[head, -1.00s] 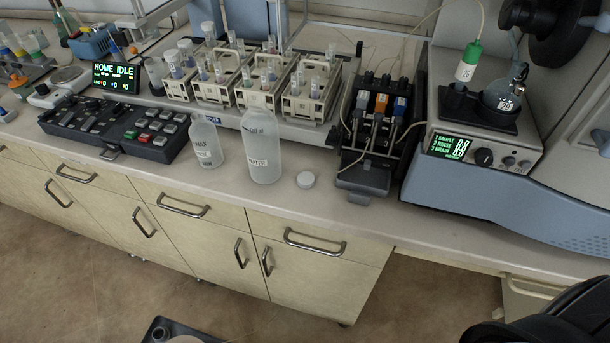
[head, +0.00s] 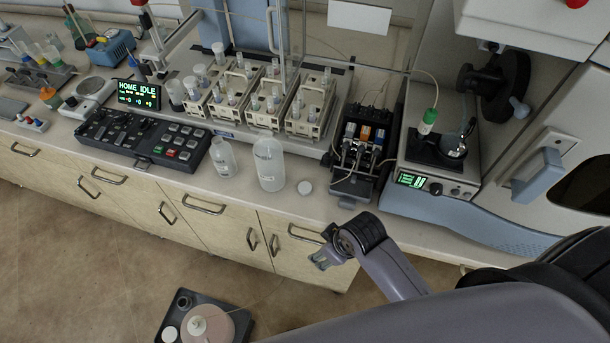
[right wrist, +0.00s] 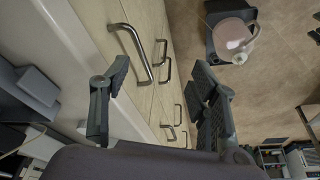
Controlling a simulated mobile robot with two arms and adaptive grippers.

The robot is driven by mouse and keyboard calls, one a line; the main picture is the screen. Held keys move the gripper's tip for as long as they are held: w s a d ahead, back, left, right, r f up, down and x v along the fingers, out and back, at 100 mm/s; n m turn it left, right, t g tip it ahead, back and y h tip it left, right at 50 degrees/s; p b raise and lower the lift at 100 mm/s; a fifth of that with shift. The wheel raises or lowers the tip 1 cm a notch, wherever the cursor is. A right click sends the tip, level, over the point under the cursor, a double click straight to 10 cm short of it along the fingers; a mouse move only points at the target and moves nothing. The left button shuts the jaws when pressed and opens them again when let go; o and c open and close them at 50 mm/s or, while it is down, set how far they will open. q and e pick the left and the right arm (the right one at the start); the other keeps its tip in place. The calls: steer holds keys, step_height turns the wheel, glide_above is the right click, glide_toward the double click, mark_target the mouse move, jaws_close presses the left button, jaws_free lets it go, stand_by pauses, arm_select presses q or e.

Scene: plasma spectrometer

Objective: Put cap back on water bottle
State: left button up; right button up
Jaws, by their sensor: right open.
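The water bottle (head: 269,164) is translucent white and stands upright and uncapped near the counter's front edge. A white round cap (head: 305,187) lies on the counter just right of it. My right gripper (head: 324,259) hangs in front of the drawers, below and to the right of the cap, empty. In the right wrist view its two fingers (right wrist: 160,95) are spread wide, with drawer handles and floor beyond. The bottle and cap do not show there. My left gripper is not in view.
A smaller bottle (head: 222,157) stands left of the water bottle. Behind are sample racks (head: 262,103); a pump unit (head: 357,150) stands right of the cap. A control panel (head: 140,137) lies to the left. A floor tray (head: 182,300) holds a pinkish container.

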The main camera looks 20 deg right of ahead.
steer(key=w+a+r+n+y+p, duration=0.1)
steer(key=w+a+r+n, duration=0.2)
steer(key=r+n, duration=0.25)
steer(key=w+a+r+n+p, duration=0.2)
steer(key=w+a+r+n, duration=0.2)
steer(key=r, duration=0.3)
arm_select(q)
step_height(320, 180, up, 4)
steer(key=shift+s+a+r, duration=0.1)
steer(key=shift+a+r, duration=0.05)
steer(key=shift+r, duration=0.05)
arm_select(e)
steer(key=w+d+r+n+g+h, duration=0.2)
steer(key=w+d+r+n, duration=0.3)
steer(key=w+n, duration=0.5)
step_height(320, 180, up, 2)
steer(key=shift+d+n+h, duration=0.2)
steer(key=shift+n+h, duration=0.55)
steer(key=shift+h, duration=0.05)
glide_above(304, 189)
step_height(304, 189, down, 12)
steer(key=shift+a+r, duration=0.1)
steer(key=shift+r, duration=0.1)
